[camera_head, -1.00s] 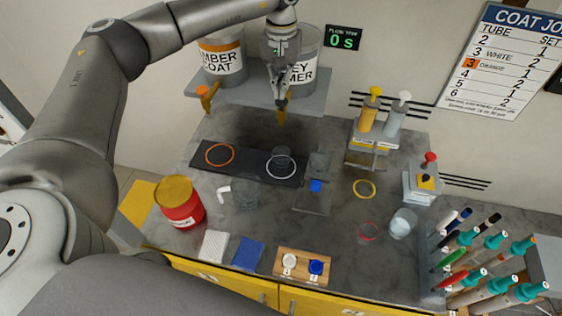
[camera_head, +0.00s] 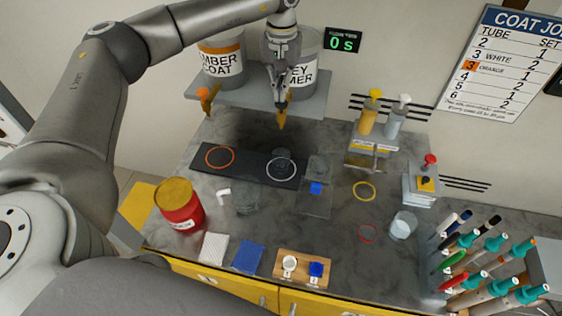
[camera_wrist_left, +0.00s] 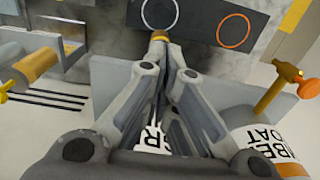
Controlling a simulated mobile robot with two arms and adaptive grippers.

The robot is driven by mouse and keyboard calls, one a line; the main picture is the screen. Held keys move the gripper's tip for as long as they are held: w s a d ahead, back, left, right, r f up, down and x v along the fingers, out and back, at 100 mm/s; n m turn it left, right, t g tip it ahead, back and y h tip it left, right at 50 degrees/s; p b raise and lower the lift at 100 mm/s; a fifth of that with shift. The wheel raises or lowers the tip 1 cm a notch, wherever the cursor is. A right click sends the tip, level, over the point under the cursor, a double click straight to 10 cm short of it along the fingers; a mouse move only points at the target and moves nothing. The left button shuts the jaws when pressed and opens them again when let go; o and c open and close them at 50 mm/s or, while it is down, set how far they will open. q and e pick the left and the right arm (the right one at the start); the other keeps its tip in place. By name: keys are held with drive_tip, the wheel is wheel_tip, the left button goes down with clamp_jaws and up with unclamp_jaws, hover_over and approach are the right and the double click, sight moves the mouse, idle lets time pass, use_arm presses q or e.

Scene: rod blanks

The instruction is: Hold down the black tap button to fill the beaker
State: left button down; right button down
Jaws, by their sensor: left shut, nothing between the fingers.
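My left gripper (camera_head: 281,100) is shut and empty, pointing down at the tap (camera_head: 282,121) in front of the grey primer tank (camera_head: 304,72). Its fingers cover the top of that tap, so the black button is hidden and I cannot tell whether they touch it. In the left wrist view the closed fingertips (camera_wrist_left: 166,48) are close to the tap's yellow end (camera_wrist_left: 159,36). A clear beaker (camera_head: 284,154) stands on the grey ring of the dark mat (camera_head: 250,165), below the tap; I cannot make out any liquid in it. My right gripper is out of view.
The amber tank (camera_head: 222,62) and its orange-topped tap (camera_head: 207,97) are to the left on the shelf (camera_head: 314,104). The timer (camera_head: 342,40) reads 0 s. Dispensers (camera_head: 378,115), a red can (camera_head: 180,205) and a glass (camera_head: 403,225) stand around the counter.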

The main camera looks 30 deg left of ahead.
use_arm(q)
drive_tip(key=shift+f, duration=0.2)
idle(0.5)
drive_tip(key=shift+f+b, duration=1.15)
drive_tip(key=shift+f, duration=0.45)
idle(1.5)
wheel_tip(320, 180, up, 7)
drive_tip(key=p, duration=0.4)
drive_tip(key=shift+r, duration=0.15)
idle(0.3)
